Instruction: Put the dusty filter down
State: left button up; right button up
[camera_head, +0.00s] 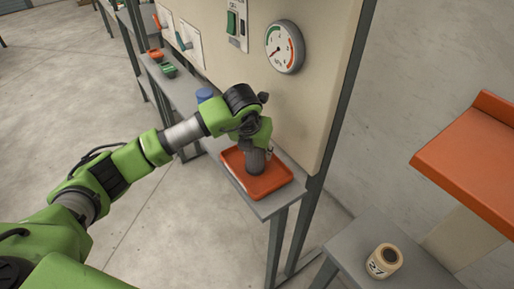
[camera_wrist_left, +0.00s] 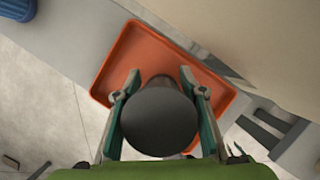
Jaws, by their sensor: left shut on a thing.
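The dusty filter (camera_head: 256,161) is a dark grey cylinder, upright at the orange tray (camera_head: 279,191). In the left wrist view the filter's round grey top (camera_wrist_left: 159,121) fills the space between the fingers, with the orange tray (camera_wrist_left: 127,62) around and below it. My left gripper (camera_head: 263,145) is shut on the filter from above. The filter's lower end looks to be in the tray, but I cannot tell whether it touches the tray floor. My right gripper is not in view.
A blue cylinder (camera_head: 204,95) stands on the grey shelf left of the tray. A panel with a gauge (camera_head: 285,47) rises behind. A cream roll (camera_head: 384,261) sits on a grey table at the lower right, near an orange chute (camera_head: 475,150).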

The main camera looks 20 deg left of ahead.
pick_arm(q)
jog(key=shift+f, duration=0.1)
jog(key=o, duration=1.2)
jog(key=shift+o, duration=0.2)
